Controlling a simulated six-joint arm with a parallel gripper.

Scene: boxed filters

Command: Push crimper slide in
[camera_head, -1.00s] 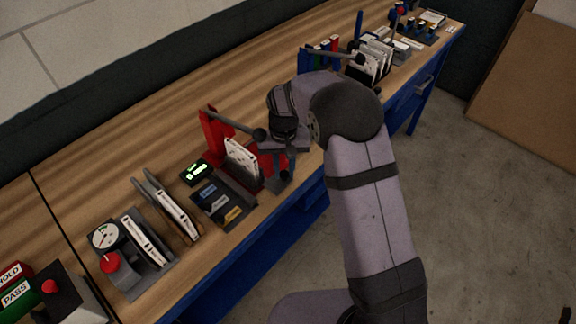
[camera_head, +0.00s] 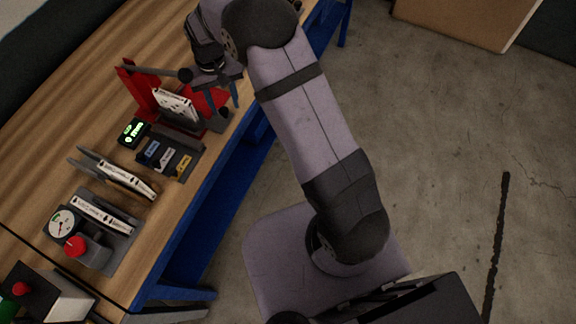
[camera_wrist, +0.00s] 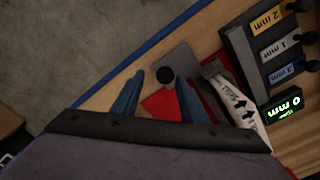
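The crimper (camera_head: 144,92) is a red stand with a dark lever arm, on the front part of the bench. A white filter (camera_head: 176,105) stands upright in it; its white edge also shows in the wrist view (camera_wrist: 240,106). On the bench-edge side is the crimper slide, a grey plate (camera_wrist: 184,63) with a round black knob (camera_wrist: 165,75) and a red part beside it. My gripper (camera_head: 224,106) is over this side, pointing down. In the wrist view its blue fingers (camera_wrist: 157,76) are apart, with the knob between them in the picture. Contact with the knob cannot be told.
A block with blue, white and yellow labelled tabs (camera_head: 168,158) and a green-lit display (camera_head: 133,132) stand close by. Further left are a rack with a filter (camera_head: 120,178) and a gauge (camera_head: 62,224) with a red knob. Floor beyond the bench edge is clear.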

